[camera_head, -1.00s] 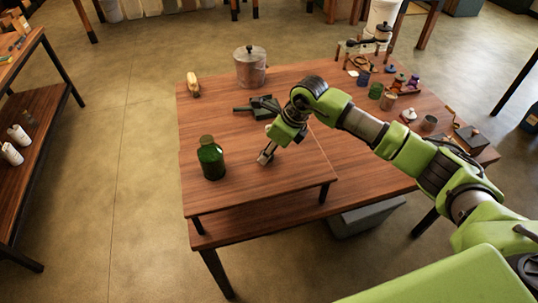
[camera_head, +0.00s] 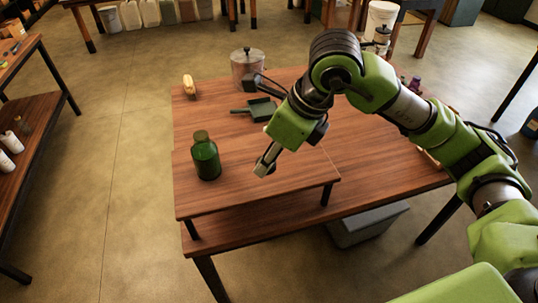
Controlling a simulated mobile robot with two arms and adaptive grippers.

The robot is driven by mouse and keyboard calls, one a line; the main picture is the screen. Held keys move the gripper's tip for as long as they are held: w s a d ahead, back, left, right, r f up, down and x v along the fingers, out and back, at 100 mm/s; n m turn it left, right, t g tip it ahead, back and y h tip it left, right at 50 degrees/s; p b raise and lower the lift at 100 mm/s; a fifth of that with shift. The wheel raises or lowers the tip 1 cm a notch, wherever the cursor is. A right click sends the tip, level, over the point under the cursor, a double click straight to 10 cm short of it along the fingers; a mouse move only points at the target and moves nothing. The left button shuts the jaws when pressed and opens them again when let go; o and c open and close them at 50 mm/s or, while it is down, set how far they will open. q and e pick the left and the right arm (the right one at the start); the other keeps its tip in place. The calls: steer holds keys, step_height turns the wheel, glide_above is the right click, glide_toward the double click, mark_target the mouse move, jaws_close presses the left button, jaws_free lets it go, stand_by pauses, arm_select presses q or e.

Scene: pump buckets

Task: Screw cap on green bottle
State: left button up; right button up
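The green bottle (camera_head: 206,158) stands upright near the left front of the wooden table. Its top (camera_head: 201,135) is a duller olive green; I cannot tell whether this is a cap or the bare neck. My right gripper (camera_head: 265,167) is above the tabletop, to the right of the bottle and apart from it, pointing down and slightly left. Its fingers are small and seen at an angle, so I cannot tell whether they are open or hold anything. No separate cap can be made out. My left gripper is not in view.
A dark green dustpan-like item (camera_head: 260,109), a lidded metal pot (camera_head: 248,68) and a yellow object (camera_head: 189,86) are at the back of the table (camera_head: 225,197).

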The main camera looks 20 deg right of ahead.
stand_by(0.4)
steer(key=shift+s+d+f+n+g, duration=0.15)
steer(key=shift+s+f+n+g, duration=0.25)
steer(key=shift+n, duration=0.5)
steer(key=s+d+f+n+g+h, duration=0.1)
steer(key=s+d+f+n+g, duration=0.2)
steer(key=n, duration=0.9)
steer(key=s+d+f+n+g+h, duration=0.2)
steer(key=s+d+f+n+g, duration=0.1)
steer(key=n, duration=1)
steer(key=shift+s+f+g, duration=0.2)
steer(key=shift+s+g, duration=0.3)
steer(key=shift+s, duration=0.85)
